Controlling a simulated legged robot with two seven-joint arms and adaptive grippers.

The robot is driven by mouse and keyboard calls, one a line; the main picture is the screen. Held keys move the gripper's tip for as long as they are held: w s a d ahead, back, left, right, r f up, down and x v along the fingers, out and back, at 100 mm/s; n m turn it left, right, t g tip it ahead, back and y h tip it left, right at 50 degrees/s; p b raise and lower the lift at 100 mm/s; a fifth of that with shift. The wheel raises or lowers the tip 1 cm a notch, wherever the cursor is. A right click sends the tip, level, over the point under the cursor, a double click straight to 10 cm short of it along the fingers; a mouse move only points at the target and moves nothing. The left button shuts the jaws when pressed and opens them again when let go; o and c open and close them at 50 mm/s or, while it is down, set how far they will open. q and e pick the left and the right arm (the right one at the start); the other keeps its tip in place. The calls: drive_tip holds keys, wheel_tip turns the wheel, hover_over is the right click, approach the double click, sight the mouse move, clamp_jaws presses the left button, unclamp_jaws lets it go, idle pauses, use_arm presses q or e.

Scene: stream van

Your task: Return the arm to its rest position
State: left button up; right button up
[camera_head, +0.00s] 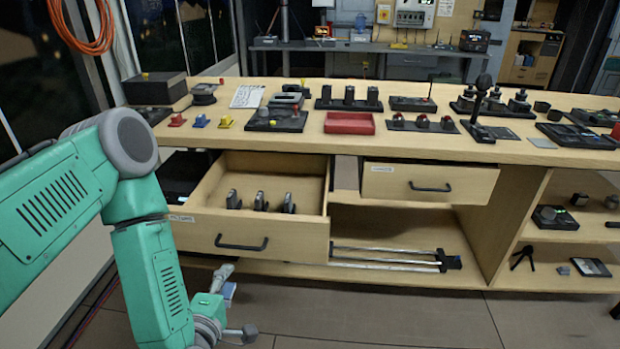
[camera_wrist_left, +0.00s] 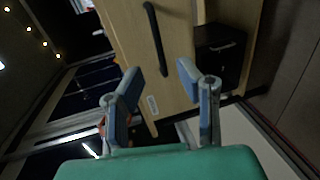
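My left arm (camera_head: 150,270) is green and comes in from the left, bent at the elbow and pointing down. My left gripper (camera_head: 236,305) hangs low in front of the bench, below the open left drawer (camera_head: 210,228) and apart from it. In the left wrist view the two blue-padded fingers of my left gripper (camera_wrist_left: 158,82) stand apart with nothing between them. The drawer front with its dark handle (camera_wrist_left: 155,40) shows beyond the fingers. My right gripper is in neither view.
The open drawer juts out and holds several small dark items (camera_head: 260,202). A second drawer (camera_head: 430,183) to its right is also pulled out somewhat. The bench top (camera_head: 300,150) carries a red tray (camera_head: 349,123) and many devices. The floor (camera_head: 420,318) in front is clear.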

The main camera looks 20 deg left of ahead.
use_arm(q)
drive_tip(key=s+d+f+m+g+h, duration=0.3)
drive_tip(key=d+f+m+g, duration=0.1)
drive_tip(key=f+m, duration=0.25)
drive_tip(key=s+f+m+g, duration=0.2)
drive_tip(key=s+m+g, duration=0.3)
drive_tip(key=s+m, duration=0.2)
drive_tip(key=s+f+m+g, duration=0.3)
drive_tip(key=s+m+g, duration=0.2)
drive_tip(key=s+m, duration=0.3)
drive_tip(key=s, duration=0.3)
drive_tip(key=shift+s+a+f+g+h, duration=0.15)
drive_tip(key=shift+s+f+g+h, duration=0.1)
drive_tip(key=shift+g+h, duration=0.05)
drive_tip(key=shift+w, duration=0.1)
